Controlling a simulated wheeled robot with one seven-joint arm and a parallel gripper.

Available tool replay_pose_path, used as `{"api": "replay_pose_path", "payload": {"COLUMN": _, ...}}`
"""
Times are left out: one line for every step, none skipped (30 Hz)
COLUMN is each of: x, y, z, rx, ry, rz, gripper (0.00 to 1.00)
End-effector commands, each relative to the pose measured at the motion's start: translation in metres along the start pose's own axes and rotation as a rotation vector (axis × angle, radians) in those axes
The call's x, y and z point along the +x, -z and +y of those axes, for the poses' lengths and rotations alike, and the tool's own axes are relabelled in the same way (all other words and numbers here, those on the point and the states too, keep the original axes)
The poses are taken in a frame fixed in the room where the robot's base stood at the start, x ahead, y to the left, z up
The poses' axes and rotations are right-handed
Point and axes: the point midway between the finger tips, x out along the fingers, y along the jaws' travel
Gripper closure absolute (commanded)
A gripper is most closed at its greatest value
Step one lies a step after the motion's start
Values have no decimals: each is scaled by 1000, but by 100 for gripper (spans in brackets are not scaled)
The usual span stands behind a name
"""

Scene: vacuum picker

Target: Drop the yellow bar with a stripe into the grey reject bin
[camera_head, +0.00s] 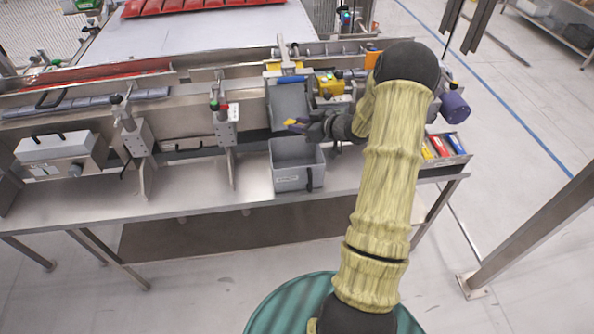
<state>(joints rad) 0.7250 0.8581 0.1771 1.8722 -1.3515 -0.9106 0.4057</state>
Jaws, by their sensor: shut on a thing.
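My gripper (305,125) reaches in from the right, its fingers pointing left. It is shut on a small yellow bar (289,122), whose yellow end shows at the fingertips. A bluish-dark patch lies beside the yellow; I cannot tell whether it is the stripe or part of a finger. The grey reject bin (291,183) stands open-topped on the steel table, just below the gripper in the picture. The bar appears above or slightly behind the bin's back rim; the exact height is unclear. The fingers hide part of the bar.
A tilted grey chute (288,104) rises behind the bin. The conveyor line (190,97) with posts and clamps runs along the back. A tray (445,150) with red, yellow and blue packs sits to the right. The front table strip (190,190) left of the bin is clear.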

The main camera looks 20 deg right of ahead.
Motion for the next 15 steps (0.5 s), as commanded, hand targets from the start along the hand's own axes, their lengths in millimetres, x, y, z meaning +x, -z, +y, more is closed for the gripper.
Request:
{"api": "replay_pose_path", "payload": {"x": 5, "y": -12, "z": 0, "rx": 0, "ry": 0, "rz": 0, "gripper": 94}}
{"api": "replay_pose_path", "payload": {"x": 6, "y": -15, "z": 0, "rx": 0, "ry": 0, "rz": 0, "gripper": 94}}
{"api": "replay_pose_path", "payload": {"x": 8, "y": -18, "z": 0, "rx": 0, "ry": 0, "rz": 0, "gripper": 94}}
{"api": "replay_pose_path", "payload": {"x": 9, "y": -21, "z": 0, "rx": 0, "ry": 0, "rz": 0, "gripper": 94}}
{"api": "replay_pose_path", "payload": {"x": 10, "y": -23, "z": 0, "rx": 0, "ry": 0, "rz": 0, "gripper": 94}}
{"api": "replay_pose_path", "payload": {"x": 10, "y": -25, "z": 0, "rx": 0, "ry": 0, "rz": 1, "gripper": 94}}
{"api": "replay_pose_path", "payload": {"x": 11, "y": -26, "z": 0, "rx": 0, "ry": -1, "rz": 1, "gripper": 94}}
{"api": "replay_pose_path", "payload": {"x": 12, "y": -27, "z": 0, "rx": 0, "ry": -1, "rz": 1, "gripper": 94}}
{"api": "replay_pose_path", "payload": {"x": 12, "y": -28, "z": 0, "rx": 0, "ry": -1, "rz": 1, "gripper": 94}}
{"api": "replay_pose_path", "payload": {"x": 12, "y": -28, "z": 0, "rx": 0, "ry": -1, "rz": 1, "gripper": 94}}
{"api": "replay_pose_path", "payload": {"x": 12, "y": -28, "z": 0, "rx": 0, "ry": -1, "rz": 1, "gripper": 94}}
{"api": "replay_pose_path", "payload": {"x": 12, "y": -28, "z": 0, "rx": 0, "ry": -1, "rz": 1, "gripper": 94}}
{"api": "replay_pose_path", "payload": {"x": 12, "y": -28, "z": 0, "rx": 0, "ry": -1, "rz": 1, "gripper": 94}}
{"api": "replay_pose_path", "payload": {"x": 12, "y": -28, "z": 0, "rx": 0, "ry": -1, "rz": 1, "gripper": 94}}
{"api": "replay_pose_path", "payload": {"x": 12, "y": -28, "z": 0, "rx": 0, "ry": 0, "rz": 0, "gripper": 94}}
